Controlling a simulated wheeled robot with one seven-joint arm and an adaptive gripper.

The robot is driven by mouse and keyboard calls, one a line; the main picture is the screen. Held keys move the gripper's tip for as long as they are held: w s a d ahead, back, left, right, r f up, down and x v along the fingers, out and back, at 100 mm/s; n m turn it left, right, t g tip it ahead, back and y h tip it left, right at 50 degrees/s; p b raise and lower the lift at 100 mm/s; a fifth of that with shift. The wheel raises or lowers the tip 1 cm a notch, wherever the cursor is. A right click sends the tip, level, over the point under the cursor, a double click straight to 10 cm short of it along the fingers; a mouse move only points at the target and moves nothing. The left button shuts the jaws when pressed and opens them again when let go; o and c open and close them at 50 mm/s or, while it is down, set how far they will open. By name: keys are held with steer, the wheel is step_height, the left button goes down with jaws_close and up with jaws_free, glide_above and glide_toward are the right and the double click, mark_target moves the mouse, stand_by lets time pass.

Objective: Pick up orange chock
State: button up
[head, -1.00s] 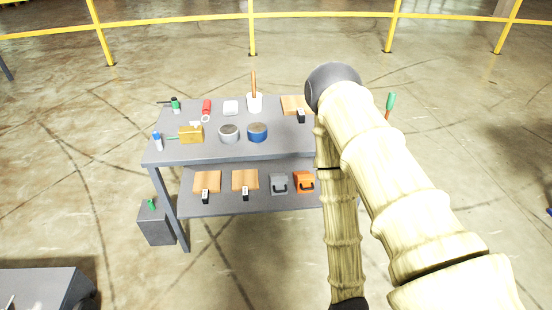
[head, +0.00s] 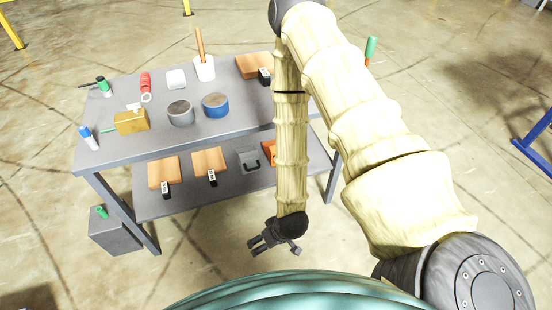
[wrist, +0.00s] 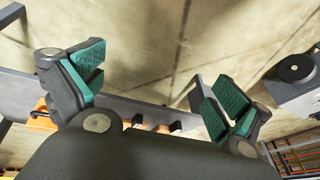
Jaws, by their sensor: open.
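The orange chock (head: 268,150) is on the lower shelf of the grey table, beside a grey chock (head: 249,160). My forearm hides most of it in the head view. My gripper (head: 275,247) hangs in front of the lower shelf, apart from the chock and empty. In the wrist view my gripper (wrist: 150,72) shows its teal finger pads spread wide with only floor between them. An orange object (wrist: 40,117) shows there at the left, partly behind a finger; I cannot tell for sure that it is the chock.
The grey table (head: 235,118) holds a blue tin (head: 215,105), a grey tin (head: 180,113) and a yellow box (head: 131,121). Wooden blocks (head: 163,172) lie on the lower shelf. A grey bin (head: 118,232) stands at left. Floor before the shelf is clear.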

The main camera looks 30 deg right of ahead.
steer(key=w+d+f+t+b, duration=0.3)
steer(key=w+d+b, duration=0.1)
steer(key=w+b, duration=0.4)
steer(key=w+d+f+t+b, duration=0.3)
steer(key=w+d+b, duration=0.15)
steer(key=w, duration=0.65)
steer(key=w+d+r+m+t+h+b, duration=0.1)
steer(key=w+d+t+h+b, duration=0.2)
steer(key=w+d+b, duration=0.35)
steer(key=w+d+r+m+t+h+b, duration=0.1)
steer(key=w+d+t+h+b, duration=0.2)
steer(key=d+b, duration=0.6)
steer(key=shift+y, duration=0.4)
steer(key=w+d+f+b, duration=0.1)
steer(key=w, duration=0.2)
steer(key=w+d+f+b, duration=0.1)
steer(key=w+d, duration=0.1)
steer(key=w, duration=0.1)
steer(key=w+d+f+b, duration=0.1)
steer(key=w, duration=0.2)
steer(key=shift+w+d+f, duration=0.25)
steer(key=shift+d, duration=0.05)
steer(key=shift+w+d+r, duration=0.1)
steer(key=shift+w, duration=0.3)
